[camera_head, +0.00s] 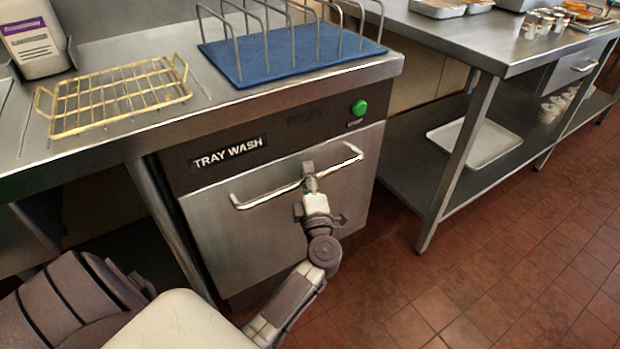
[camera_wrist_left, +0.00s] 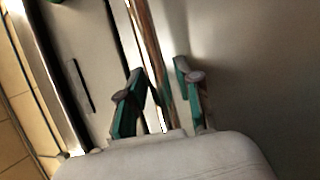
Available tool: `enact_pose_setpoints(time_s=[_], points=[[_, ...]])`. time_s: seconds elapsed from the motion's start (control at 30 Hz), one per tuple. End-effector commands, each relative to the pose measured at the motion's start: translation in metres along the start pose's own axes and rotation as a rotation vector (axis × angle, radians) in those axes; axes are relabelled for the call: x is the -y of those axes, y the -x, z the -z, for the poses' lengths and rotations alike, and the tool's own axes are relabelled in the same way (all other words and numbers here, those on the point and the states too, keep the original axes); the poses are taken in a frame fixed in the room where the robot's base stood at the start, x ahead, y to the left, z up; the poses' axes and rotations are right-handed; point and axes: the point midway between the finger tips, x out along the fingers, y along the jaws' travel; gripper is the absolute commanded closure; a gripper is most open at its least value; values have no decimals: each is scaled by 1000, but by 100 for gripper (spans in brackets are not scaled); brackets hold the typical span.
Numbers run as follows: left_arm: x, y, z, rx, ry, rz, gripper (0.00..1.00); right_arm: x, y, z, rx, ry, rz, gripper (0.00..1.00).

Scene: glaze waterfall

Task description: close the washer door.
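The washer door (camera_head: 265,240) is a plain steel front below a dark panel labelled TRAY WASH. In the head view it looks upright and nearly flush with the panel; I cannot tell if it is fully shut. A bent steel bar handle (camera_head: 262,200) runs across its upper part. My left gripper (camera_head: 309,170) is at the middle of this handle. In the left wrist view, the handle bar (camera_wrist_left: 149,38) passes between the two green-padded fingers of my gripper (camera_wrist_left: 160,75), which stand apart with room beside the bar. The right gripper is not in view.
A green button (camera_head: 359,108) is on the dark panel. A blue tray (camera_head: 245,77) with a wire rack and a yellow wire rack (camera_head: 120,96) lie on the counter above. A steel table (camera_head: 480,45) with a lower shelf stands at the right. The tiled floor (camera_head: 480,290) is clear.

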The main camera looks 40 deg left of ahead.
Motion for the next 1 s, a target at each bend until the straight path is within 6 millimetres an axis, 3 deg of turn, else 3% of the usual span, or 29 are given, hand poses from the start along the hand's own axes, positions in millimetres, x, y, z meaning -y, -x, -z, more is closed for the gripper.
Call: enact_pose_setpoints(time_s=[0.43,0.8,1.0], points=[[3,12,-2,5,0,7,57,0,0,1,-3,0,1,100],[3,86,-1,5,-1,8,57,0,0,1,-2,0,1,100],[2,114,-1,3,-1,5,57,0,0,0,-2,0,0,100]])
